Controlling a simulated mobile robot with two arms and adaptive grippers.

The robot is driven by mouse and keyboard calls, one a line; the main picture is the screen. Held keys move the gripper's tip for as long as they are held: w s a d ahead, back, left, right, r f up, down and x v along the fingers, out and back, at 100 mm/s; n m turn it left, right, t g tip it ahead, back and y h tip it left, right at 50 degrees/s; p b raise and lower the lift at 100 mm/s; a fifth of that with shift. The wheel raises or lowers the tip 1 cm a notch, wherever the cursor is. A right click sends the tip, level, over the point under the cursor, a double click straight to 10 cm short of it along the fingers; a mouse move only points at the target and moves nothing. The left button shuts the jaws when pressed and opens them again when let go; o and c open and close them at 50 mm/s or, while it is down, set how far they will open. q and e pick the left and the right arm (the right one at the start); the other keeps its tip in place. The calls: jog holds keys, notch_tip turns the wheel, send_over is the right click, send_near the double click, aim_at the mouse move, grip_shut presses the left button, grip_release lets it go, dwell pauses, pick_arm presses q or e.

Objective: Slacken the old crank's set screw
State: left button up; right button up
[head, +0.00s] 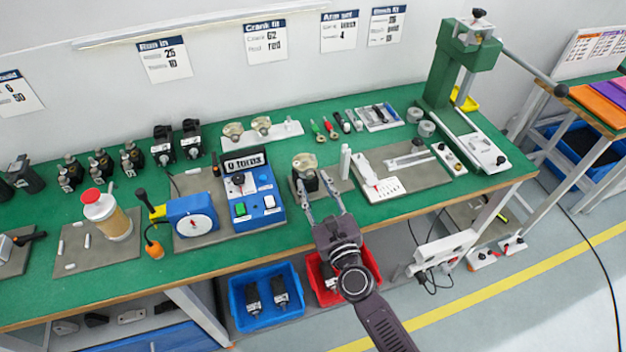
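A black coder (306,182) with a tan, round crank-like part (304,161) on top stands on a small grey mat near the front of the green bench. I take this part for the old crank; its set screw is too small to make out. My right gripper (312,183) reaches in from the front, fingers spread and open, with the tips close to the coder's front and right side. Whether they touch it I cannot tell. Handled tools, with a green one (316,131) and a red one (330,128), lie behind the coder. My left gripper is not in view.
A blue counter box (255,200) reading "0 turns" stands left of the coder. A white post (345,162) and a white tray (383,188) are close on the right. A green press (462,60) stands far right. Blue (240,318) and red bins sit below the front edge.

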jog(key=shift+w+a, duration=0.2)
jog(key=shift+w, duration=0.5)
jog(key=shift+c, duration=0.6)
grip_shut()
jog(key=shift+n, duration=0.3)
